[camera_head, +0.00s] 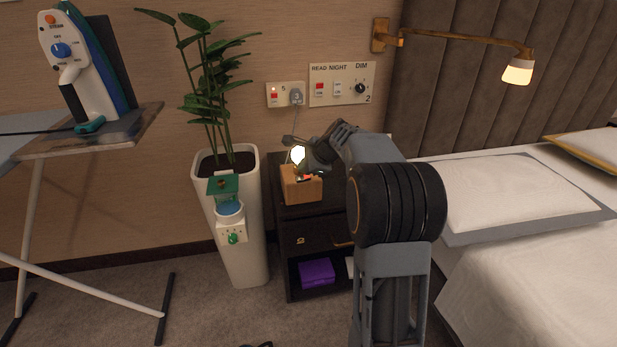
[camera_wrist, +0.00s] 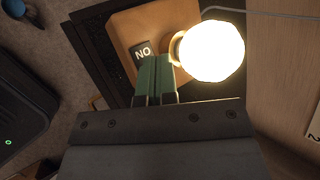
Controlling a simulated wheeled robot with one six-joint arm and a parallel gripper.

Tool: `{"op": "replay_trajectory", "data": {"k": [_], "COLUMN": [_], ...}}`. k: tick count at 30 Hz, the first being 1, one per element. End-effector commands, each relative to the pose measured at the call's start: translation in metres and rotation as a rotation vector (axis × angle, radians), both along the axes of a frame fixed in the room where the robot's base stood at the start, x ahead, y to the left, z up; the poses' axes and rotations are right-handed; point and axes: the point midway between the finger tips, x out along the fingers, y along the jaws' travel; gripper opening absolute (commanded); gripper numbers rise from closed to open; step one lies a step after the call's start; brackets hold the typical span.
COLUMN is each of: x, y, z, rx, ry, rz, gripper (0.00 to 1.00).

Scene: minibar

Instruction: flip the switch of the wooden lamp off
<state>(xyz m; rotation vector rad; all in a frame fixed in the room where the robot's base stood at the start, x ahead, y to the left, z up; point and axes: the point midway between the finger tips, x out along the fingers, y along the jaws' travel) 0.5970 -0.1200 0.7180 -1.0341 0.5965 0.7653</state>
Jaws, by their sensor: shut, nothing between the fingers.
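The wooden lamp (camera_head: 302,190) is a light wooden block on the dark nightstand, with a round bulb (camera_head: 297,155) glowing on it. In the wrist view, the wooden base (camera_wrist: 122,28) shows beside the bright bulb (camera_wrist: 212,51). Its dark rocker switch (camera_wrist: 144,50) bears white letters that appear as "NO", upside down. My gripper (camera_wrist: 155,62) is shut and empty, its green fingers together. Their tips are right at the switch's lower right edge in the wrist view, and I cannot tell if they touch. In the head view, my arm hides part of the lamp's surroundings.
A white planter (camera_head: 240,265) with a tall plant stands left of the nightstand (camera_head: 305,228). A purple box (camera_head: 317,273) lies on its lower shelf. Wall switches (camera_head: 342,84) are above, a bed (camera_head: 540,250) is right, and an ironing board (camera_head: 95,140) is far left.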

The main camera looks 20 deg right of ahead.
Motion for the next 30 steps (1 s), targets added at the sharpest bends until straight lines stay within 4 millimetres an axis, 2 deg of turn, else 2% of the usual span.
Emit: {"op": "replay_trajectory", "data": {"k": [10,30], "x": [0.000,0.000], "y": [-0.001,-0.001], "z": [-0.008,-0.011], "rx": [0.001,0.000], "ry": [0.000,0.000], "rz": [-0.001,0.000], "gripper": [0.00,0.00]}}
